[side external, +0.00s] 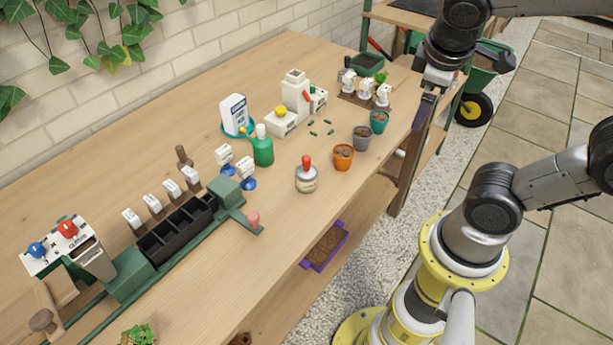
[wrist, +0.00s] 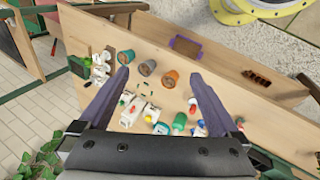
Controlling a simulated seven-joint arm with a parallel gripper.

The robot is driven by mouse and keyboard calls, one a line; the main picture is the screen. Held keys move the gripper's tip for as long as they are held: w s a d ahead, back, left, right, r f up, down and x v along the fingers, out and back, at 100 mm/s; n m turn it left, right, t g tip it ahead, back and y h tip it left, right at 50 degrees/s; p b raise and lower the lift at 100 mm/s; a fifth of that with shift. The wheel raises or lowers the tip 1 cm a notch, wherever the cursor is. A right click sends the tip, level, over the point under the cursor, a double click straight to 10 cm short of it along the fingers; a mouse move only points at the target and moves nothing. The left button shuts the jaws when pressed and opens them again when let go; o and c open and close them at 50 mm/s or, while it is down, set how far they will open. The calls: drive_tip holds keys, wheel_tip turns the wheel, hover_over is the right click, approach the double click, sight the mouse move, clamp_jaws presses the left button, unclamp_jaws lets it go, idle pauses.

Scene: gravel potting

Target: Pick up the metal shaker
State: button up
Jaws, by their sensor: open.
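A small round jar with a greyish metallic body, pale label and red knob (side external: 306,179) stands upright near the table's front edge in the side view. It looks most like the metal shaker, though I cannot be sure. Its red knob seems to show in the wrist view (wrist: 193,103), beside the right finger. My gripper (side external: 421,116) is at the right end of the table, above its edge and well apart from the jar. In the wrist view my gripper (wrist: 158,80) has its two purple fingers wide apart, with nothing held between them.
Orange (side external: 343,157), grey (side external: 362,138) and teal (side external: 379,122) pots line the front edge right of the jar. A green bottle (side external: 262,150) stands behind it. A green rack with black bins (side external: 178,232) lies left. A purple-edged tray (side external: 325,250) is on the lower shelf.

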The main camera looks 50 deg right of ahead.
drive_tip(key=w+d+f+n+g+h, duration=0.2)
drive_tip(key=w+n+h, duration=0.2)
drive_tip(key=w, duration=0.2)
drive_tip(key=n+t+h, duration=0.7)
drive_tip(key=n, duration=0.6)
hover_over(308, 181)
drive_tip(key=d, duration=0.3)
wheel_tip(308, 181, down, 12)
drive_tip(key=shift+a+f, duration=0.1)
drive_tip(key=shift+a, duration=0.05)
drive_tip(key=a+f+n+t, duration=0.1)
drive_tip(key=f, duration=0.1)
drive_tip(key=a+f+n+t+y, duration=0.1)
drive_tip(key=a+f+n, duration=0.1)
drive_tip(key=f, duration=0.1)
drive_tip(key=s+a+f+n+t, duration=0.1)
drive_tip(key=f+n+t, duration=0.1)
drive_tip(key=shift+a+f+y, duration=0.15)
drive_tip(key=shift+y, duration=0.25)
drive_tip(key=s+f+n, duration=0.1)
drive_tip(key=s+a+f+n+t, duration=0.1)
drive_tip(key=f, duration=0.1)
drive_tip(key=shift+s+t+y, duration=0.1)
drive_tip(key=shift+t+y, duration=0.2)
drive_tip(key=shift+y, duration=0.1)
drive_tip(key=shift+a+f+n, duration=0.1)
drive_tip(key=shift+a+n, duration=0.15)
drive_tip(key=shift+n, duration=0.05)
drive_tip(key=shift+x, duration=3.7)
drive_tip(key=shift+a, duration=0.1)
